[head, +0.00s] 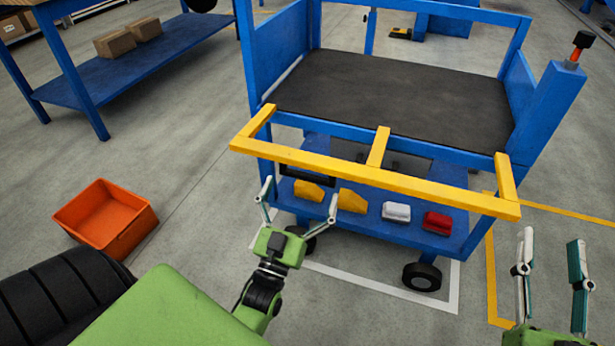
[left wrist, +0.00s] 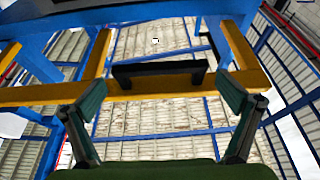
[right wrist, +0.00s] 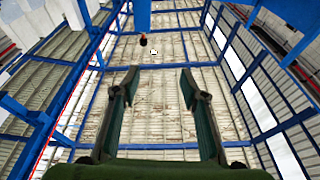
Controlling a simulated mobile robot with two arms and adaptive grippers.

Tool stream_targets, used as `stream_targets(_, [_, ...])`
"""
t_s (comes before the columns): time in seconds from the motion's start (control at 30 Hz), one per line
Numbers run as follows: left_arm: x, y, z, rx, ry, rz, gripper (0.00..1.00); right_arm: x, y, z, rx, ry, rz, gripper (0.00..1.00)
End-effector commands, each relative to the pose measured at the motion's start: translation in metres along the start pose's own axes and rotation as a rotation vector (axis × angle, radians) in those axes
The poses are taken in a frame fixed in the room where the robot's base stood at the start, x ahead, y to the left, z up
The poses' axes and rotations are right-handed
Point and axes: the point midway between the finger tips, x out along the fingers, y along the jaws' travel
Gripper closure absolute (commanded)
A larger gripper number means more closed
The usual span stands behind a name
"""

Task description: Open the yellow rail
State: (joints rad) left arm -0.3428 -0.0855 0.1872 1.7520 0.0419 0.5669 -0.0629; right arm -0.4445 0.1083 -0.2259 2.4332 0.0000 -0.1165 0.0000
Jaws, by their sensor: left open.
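The yellow rail (head: 430,188) runs level along the near side of the blue cart, with short yellow arms reaching back to the cart's frame. A black handle (head: 307,176) hangs under its left part; it also shows in the left wrist view (left wrist: 160,70). My left gripper (head: 301,198) is open and empty just below the handle. In the left wrist view its fingers stand wide apart, on both sides of the handle; I cannot tell whether they touch the rail. My right gripper (head: 551,242) is open and empty, right of the cart and away from the rail.
The blue cart (head: 545,108) has a dark top deck (head: 400,100) and a lower shelf with yellow pieces, a white box (head: 396,212) and a red box (head: 437,222). An orange bin (head: 106,217) stands on the floor at left. A blue workbench is behind it.

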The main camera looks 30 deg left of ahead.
Motion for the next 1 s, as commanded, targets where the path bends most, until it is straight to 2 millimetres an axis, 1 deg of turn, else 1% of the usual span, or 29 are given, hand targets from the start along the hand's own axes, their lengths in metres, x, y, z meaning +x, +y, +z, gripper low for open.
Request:
stream_targets(0.03, [0.01, 0.0, 0.0, 0.0, 0.004, 0.0, 0.0, 0.0, -0.001, -0.005, 0.001, 0.029, -0.002, 0.6])
stream_targets(0.1, [0.02, 0.0, 0.0, -0.001, 0.003, 0.0, 0.0, 0.0, -0.002, -0.013, 0.002, 0.066, -0.004, 0.6])
stream_targets(0.2, [0.031, 0.0, 0.001, -0.001, 0.001, 0.0, 0.0, 0.0, -0.003, -0.021, 0.004, 0.107, -0.006, 0.6])
stream_targets(0.37, [0.038, 0.0, 0.001, 0.0, -0.002, 0.0, 0.0, -0.001, -0.004, -0.029, 0.005, 0.137, -0.007, 0.6])
stream_targets(0.6, [0.039, 0.0, 0.001, 0.0, -0.002, 0.0, 0.0, -0.001, -0.004, -0.029, 0.005, 0.141, -0.007, 0.6])
stream_targets(0.63, [0.039, 0.0, 0.001, 0.0, -0.002, 0.0, 0.03, -0.001, -0.004, -0.029, 0.005, 0.141, -0.007, 0.6])
stream_targets(0.67, [0.039, 0.0, 0.001, 0.0, -0.002, 0.0, 0.1, -0.001, -0.004, -0.029, 0.005, 0.14, -0.007, 0.6])
stream_targets(0.7, [0.039, 0.0, 0.001, 0.0, -0.002, 0.0, 0.21, -0.001, -0.004, -0.029, 0.005, 0.14, -0.007, 0.6])
stream_targets(0.8, [0.039, 0.0, 0.001, 0.0, -0.002, 0.0, 0.44, -0.001, -0.004, -0.029, 0.005, 0.14, -0.007, 0.6])
stream_targets(0.93, [0.039, 0.0, 0.0, 0.0, -0.003, 0.001, 0.44, 0.0, -0.004, -0.029, 0.005, 0.136, -0.007, 0.6])
stream_targets(0.97, [0.039, 0.0, -0.001, 0.0, -0.005, 0.001, 0.44, 0.0, -0.003, -0.027, 0.005, 0.121, -0.007, 0.6])
stream_targets(1.0, [0.04, 0.0, -0.001, 0.0, -0.007, 0.001, 0.44, 0.001, -0.002, -0.019, 0.003, 0.085, -0.004, 0.6])
